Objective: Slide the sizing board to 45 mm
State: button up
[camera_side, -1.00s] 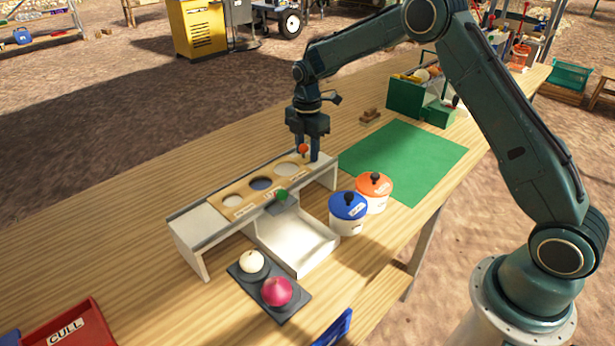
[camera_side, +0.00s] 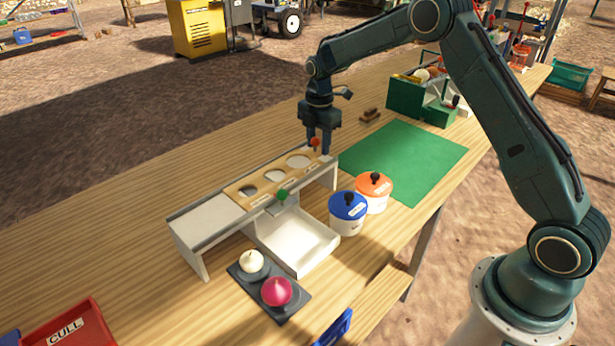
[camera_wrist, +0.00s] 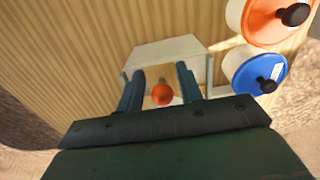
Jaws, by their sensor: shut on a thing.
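The sizing board (camera_side: 258,194) is a tan wooden strip with several round holes, lying in a white bench-like frame (camera_side: 202,222). It sits toward the right end of the frame, and its labels are too small to read. An orange-red knob (camera_side: 314,143) stands at its right end; it also shows in the wrist view (camera_wrist: 162,95). My gripper (camera_side: 319,149) points down and is shut on the knob, with a finger on either side. A green knob (camera_side: 282,194) stands at the frame's front edge, above a white tray (camera_side: 316,240).
A blue-lidded pot (camera_side: 348,206) and an orange-lidded pot (camera_side: 374,186) stand close to the right of the tray. A green mat (camera_side: 415,155) lies clear behind the pots.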

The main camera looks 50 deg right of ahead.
jog(key=shift+d, duration=1.7)
jog(key=shift+r, duration=0.1)
jog(key=o, duration=1.2)
jog(key=shift+c, duration=0.2)
notch_tip(320, 180, up, 6)
jog(key=shift+f, duration=0.1)
